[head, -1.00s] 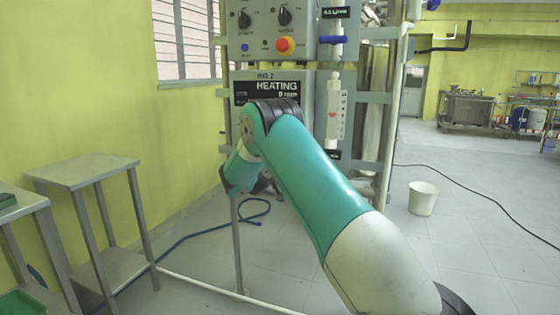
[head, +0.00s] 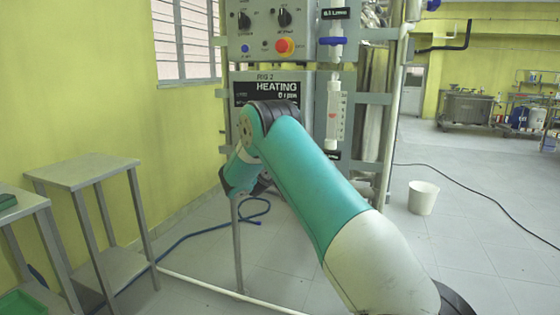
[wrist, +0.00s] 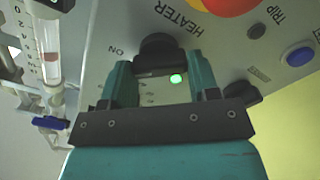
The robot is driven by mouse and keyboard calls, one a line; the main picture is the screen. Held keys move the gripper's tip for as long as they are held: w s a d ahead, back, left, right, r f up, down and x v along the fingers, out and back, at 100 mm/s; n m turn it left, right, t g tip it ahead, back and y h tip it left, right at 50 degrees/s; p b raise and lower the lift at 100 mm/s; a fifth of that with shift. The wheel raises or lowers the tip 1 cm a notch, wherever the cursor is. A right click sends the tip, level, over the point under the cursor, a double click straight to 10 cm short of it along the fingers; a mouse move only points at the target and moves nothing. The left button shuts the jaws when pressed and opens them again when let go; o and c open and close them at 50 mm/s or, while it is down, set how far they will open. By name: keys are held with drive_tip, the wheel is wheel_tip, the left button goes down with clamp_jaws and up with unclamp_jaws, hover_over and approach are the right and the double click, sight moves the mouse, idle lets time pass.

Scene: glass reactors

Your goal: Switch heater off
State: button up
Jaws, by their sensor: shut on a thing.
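The black heater knob (wrist: 158,52) sits on the grey panel below the upside-down word HEATER in the wrist view. My gripper (wrist: 157,74) has one teal finger on each side of this knob and is shut on it. The lettering ON stands left of the knob, beside the left finger. A green lamp (wrist: 176,78) is lit between the fingers. The knob's exact pointing is hard to tell. In the head view my arm hides the gripper and the heater knob; the HEATING panel (head: 306,87) shows partly behind it.
A second black knob (wrist: 243,92) is close to my right finger. A red button (wrist: 222,5) and a blue button (wrist: 300,55) are on the same panel. A flow tube (wrist: 48,45) with a blue valve (wrist: 50,123) stands left. A metal table (head: 85,169) is at the left.

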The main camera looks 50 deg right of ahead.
drive_tip(key=shift+f+n+p, duration=0.15)
drive_tip(key=shift+n+p, duration=2.1)
drive_tip(key=shift+n, duration=2.55)
drive_tip(key=o, duration=0.9)
drive_tip(key=b+v, duration=0.7)
drive_tip(key=v, duration=1)
drive_tip(key=shift+s+a, duration=0.1)
drive_tip(key=shift+a, duration=0.15)
